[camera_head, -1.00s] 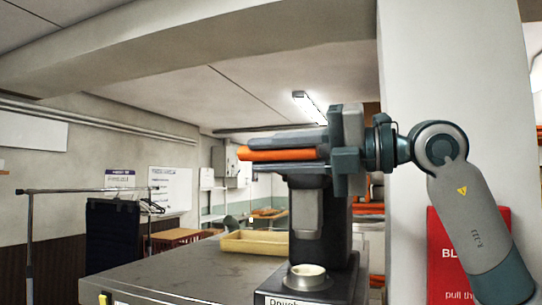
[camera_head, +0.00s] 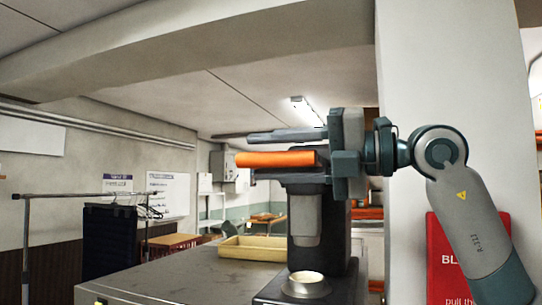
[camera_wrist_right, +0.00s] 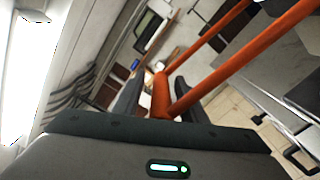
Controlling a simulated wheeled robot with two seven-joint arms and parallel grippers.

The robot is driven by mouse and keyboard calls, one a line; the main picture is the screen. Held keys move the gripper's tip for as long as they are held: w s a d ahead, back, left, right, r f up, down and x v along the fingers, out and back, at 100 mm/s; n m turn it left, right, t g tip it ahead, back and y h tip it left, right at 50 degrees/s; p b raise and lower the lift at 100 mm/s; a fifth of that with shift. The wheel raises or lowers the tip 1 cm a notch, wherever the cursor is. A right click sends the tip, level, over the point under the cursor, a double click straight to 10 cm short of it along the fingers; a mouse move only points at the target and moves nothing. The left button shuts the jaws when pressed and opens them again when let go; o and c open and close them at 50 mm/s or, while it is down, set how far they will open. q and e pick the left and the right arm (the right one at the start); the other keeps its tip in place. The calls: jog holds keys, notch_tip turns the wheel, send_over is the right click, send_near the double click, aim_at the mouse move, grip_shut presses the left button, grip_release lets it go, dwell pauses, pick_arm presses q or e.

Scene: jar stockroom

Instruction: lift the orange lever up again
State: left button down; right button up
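The orange lever (camera_head: 272,159) lies about level at the top of a dark press (camera_head: 318,240). In the right wrist view it shows as an orange U-shaped handle (camera_wrist_right: 160,96) with two long bars. My right gripper (camera_head: 262,153) is open around the lever, one finger above it and one below. A clear gap shows under the upper finger. In the wrist view the fingers stand on either side of the handle's crossbar, apart from it. A pale round cup (camera_head: 306,283) sits on the press base. My left gripper is not in view.
The press stands on a grey worktop (camera_head: 170,275) with a yellow tray (camera_head: 262,248) behind it. A pale pillar (camera_head: 450,90) and a red sign (camera_head: 438,262) are at the right. A clothes rack (camera_head: 80,197) stands at the left. The worktop's left part is clear.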

jog(key=shift+d, duration=0.1)
jog(key=shift+s+d+f+b, duration=0.2)
jog(key=shift+d+b, duration=0.2)
jog(key=shift+d, duration=0.15)
jog(key=b+v, duration=0.6)
jog(key=v, duration=1)
jog(key=shift+r, duration=0.25)
